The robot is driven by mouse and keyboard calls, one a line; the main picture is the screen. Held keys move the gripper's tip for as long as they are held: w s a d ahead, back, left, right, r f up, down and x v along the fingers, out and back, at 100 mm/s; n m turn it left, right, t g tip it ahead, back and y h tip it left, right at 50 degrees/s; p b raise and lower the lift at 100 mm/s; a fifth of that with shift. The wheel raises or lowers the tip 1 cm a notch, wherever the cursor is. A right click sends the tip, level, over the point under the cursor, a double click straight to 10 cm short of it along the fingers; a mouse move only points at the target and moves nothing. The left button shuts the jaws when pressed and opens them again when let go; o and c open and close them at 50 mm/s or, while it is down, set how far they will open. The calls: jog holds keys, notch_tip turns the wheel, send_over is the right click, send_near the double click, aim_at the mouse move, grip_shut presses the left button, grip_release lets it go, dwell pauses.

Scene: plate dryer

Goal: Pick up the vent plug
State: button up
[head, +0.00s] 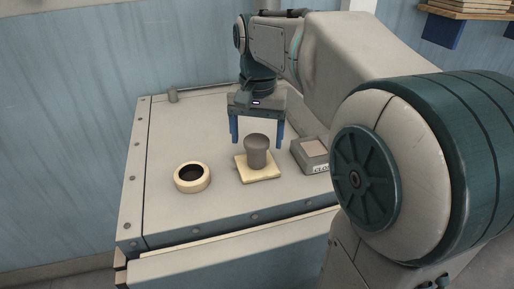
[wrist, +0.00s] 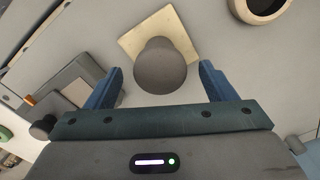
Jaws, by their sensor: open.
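The vent plug (head: 257,150) is a grey-brown, round-topped plug standing upright on a square cream pad (head: 264,178) on top of the dryer. In the wrist view the plug (wrist: 160,66) shows from above, with the cream pad (wrist: 133,42) under it. My gripper (head: 258,142) is open above and behind the plug in the head view. In the wrist view my gripper's blue fingers (wrist: 162,78) stand on either side of the plug's near part, with a gap on each side. Nothing is held.
A cream ring with a dark opening (head: 192,177) is left of the pad. A grey box with a light top and a label (head: 312,155) is close on the right. A small grey peg (head: 172,96) stands at the back left. The dryer top (head: 190,125) is clear between them.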

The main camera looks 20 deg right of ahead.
jog(key=shift+f, duration=1.1)
jog(key=c, duration=1.1)
jog(key=shift+c, duration=0.2)
